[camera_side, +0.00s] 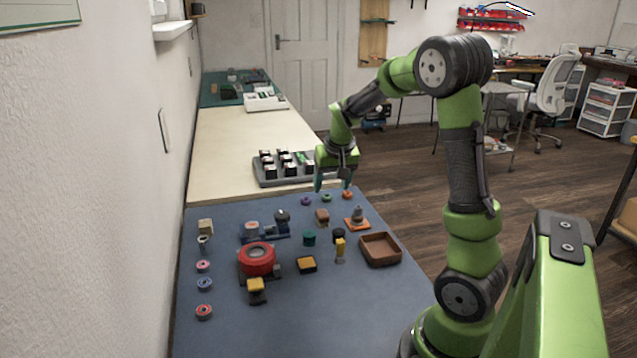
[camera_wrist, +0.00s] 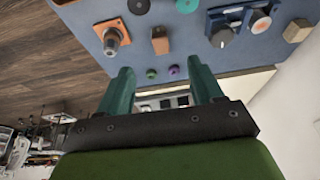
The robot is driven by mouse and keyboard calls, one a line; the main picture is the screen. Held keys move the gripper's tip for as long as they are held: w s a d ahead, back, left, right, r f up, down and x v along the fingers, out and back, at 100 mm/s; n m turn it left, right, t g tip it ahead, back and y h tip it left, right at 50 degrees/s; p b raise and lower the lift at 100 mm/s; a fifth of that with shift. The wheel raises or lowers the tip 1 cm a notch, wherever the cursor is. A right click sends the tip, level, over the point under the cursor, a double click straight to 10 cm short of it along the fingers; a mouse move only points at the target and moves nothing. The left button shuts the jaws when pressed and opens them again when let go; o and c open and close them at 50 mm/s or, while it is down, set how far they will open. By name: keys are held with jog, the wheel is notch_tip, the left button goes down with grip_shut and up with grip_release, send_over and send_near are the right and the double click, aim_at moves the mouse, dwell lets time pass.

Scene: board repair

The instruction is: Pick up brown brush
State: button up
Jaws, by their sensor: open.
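A small brown block-like piece, the likeliest brown brush (camera_side: 322,215), sits on the blue mat (camera_side: 215,330) near its far end. In the wrist view the brown brush (camera_wrist: 159,40) shows at the upper middle, beyond my fingertips. Its bristles cannot be made out. My gripper (camera_side: 332,183) is open, with nothing between its two green fingers. It is above the mat's far edge, beyond the brush and apart from it. The fingers also show in the wrist view (camera_wrist: 160,75).
An orange-based piece with a grey top (camera_side: 357,217) stands just right of the brush. Small coloured rings (camera_side: 327,197) lie behind it. A grey rack of dark-and-white pieces (camera_side: 285,165) is near my gripper. A brown tray (camera_side: 380,249) and red round device (camera_side: 257,259) are nearer.

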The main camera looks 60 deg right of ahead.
jog(key=d, duration=0.2)
send_over(322, 213)
jog(key=s+a, duration=0.1)
jog(key=s, duration=0.1)
jog(key=shift+h, duration=0.3)
notch_tip(322, 213, down, 9)
jog(key=shift+r, duration=0.1)
jog(key=shift+a+x, duration=0.15)
jog(key=shift+x, duration=1.4)
jog(key=shift+a+x, duration=0.15)
jog(key=shift+x, duration=1.45)
jog(key=shift+w, duration=0.15)
jog(key=c, duration=1.1)
jog(key=shift+o, duration=0.2)
notch_tip(322, 213, up, 10)
